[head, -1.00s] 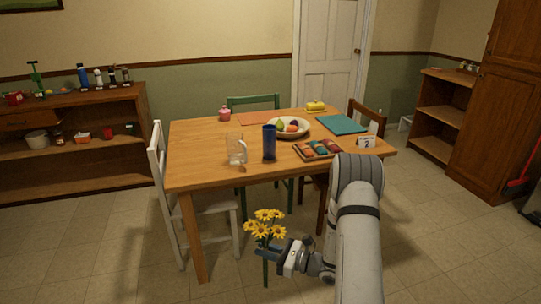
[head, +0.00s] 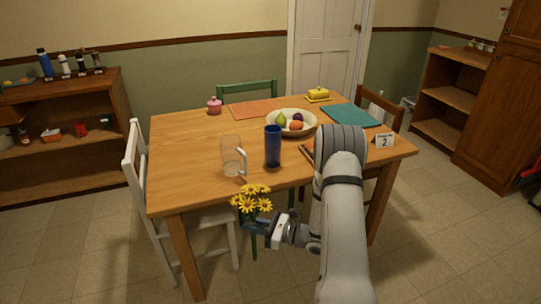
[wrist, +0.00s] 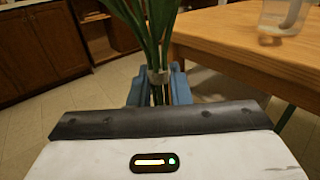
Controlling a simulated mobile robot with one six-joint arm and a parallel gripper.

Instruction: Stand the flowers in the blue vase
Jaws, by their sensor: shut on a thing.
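The yellow flowers (head: 252,199) are held upright in front of the table's near edge, heads up. My gripper (head: 262,227) is shut on their green stems. In the wrist view the stems (wrist: 150,30) stand between the blue fingers (wrist: 157,90), with a pale band around them. The blue vase (head: 272,147) stands upright on the table near its front edge, beyond the flowers and slightly right of them. The flowers and vase are apart. The vase is not seen in the wrist view.
A clear glass pitcher (head: 233,158) stands just left of the vase on the wooden table (head: 185,155). A fruit bowl (head: 309,130) is behind the vase. A white chair (head: 134,190) is at the left side. My arm hides part of the table's right front.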

